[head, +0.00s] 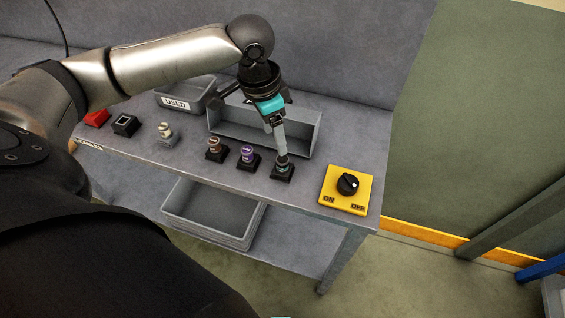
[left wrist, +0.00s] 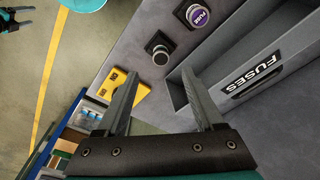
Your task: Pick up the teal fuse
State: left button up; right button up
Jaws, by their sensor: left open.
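My left gripper (head: 281,150) reaches down over the bench front, above the rightmost black fuse holder (head: 282,174). In the left wrist view its fingers (left wrist: 160,82) are apart with nothing between them. That holder (left wrist: 159,48) lies beyond the fingertips and shows a dark grey round top. A faint teal tint shows on it in the head view, but I cannot make out a teal fuse for certain. The teal block on the wrist is part of my gripper. The gripper and arm hide part of the FUSES bin (head: 306,135). My right gripper (left wrist: 10,20) shows small at the left wrist view's corner.
A purple fuse (head: 247,152), a brown fuse (head: 214,144) and a cream one (head: 165,130) stand in holders to the left. The USED bin (head: 180,97) is behind. A yellow ON/OFF switch (head: 335,200) is at right. A grey tray (head: 205,220) sits on the lower shelf.

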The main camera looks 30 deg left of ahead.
aim_at(282, 159)
pick_arm(q)
jog(key=f, duration=0.3)
jog(key=w+f+b, duration=0.1)
jog(key=f, duration=0.3)
jog(key=d+f, duration=0.1)
jog(key=f, duration=0.2)
jog(key=shift+w+f+b, duration=0.15)
jog(key=shift+w+b, duration=0.15)
jog(key=shift+w, duration=0.05)
jog(key=shift+c, duration=0.2)
grip_shut()
